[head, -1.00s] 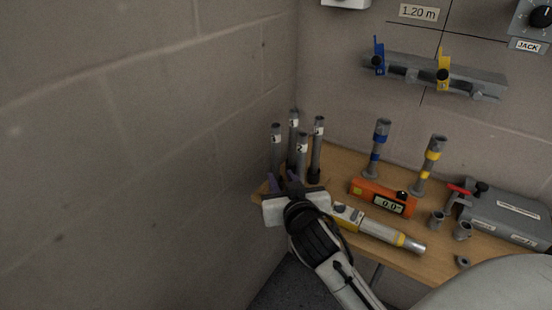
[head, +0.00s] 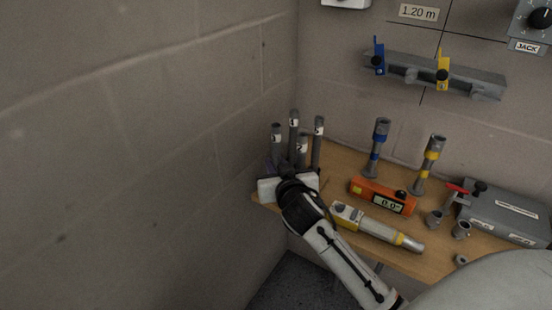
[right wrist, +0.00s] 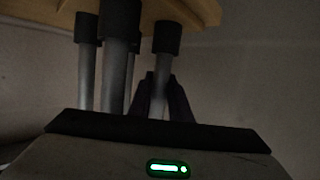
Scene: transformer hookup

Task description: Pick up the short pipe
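Several grey pipes with numbered white labels stand upright in dark sockets at the table's left corner: a left one (head: 276,138), a rear one (head: 294,122), a front one (head: 302,146) and a right one (head: 318,130). I cannot tell surely which is the short pipe. My right gripper (head: 277,168) is at the left pipe, low down. In the right wrist view, which is upside down, its dark fingers (right wrist: 162,95) lie on either side of one pipe (right wrist: 158,82) and look open. Contact is not clear. My left gripper is out of view.
The wooden table (head: 345,160) also carries an orange level meter (head: 382,196), a yellow-grey tool (head: 378,226), blue-banded (head: 376,148) and yellow-banded (head: 429,165) posts, and a grey case (head: 505,215). A block wall (head: 150,150) stands close on the left.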

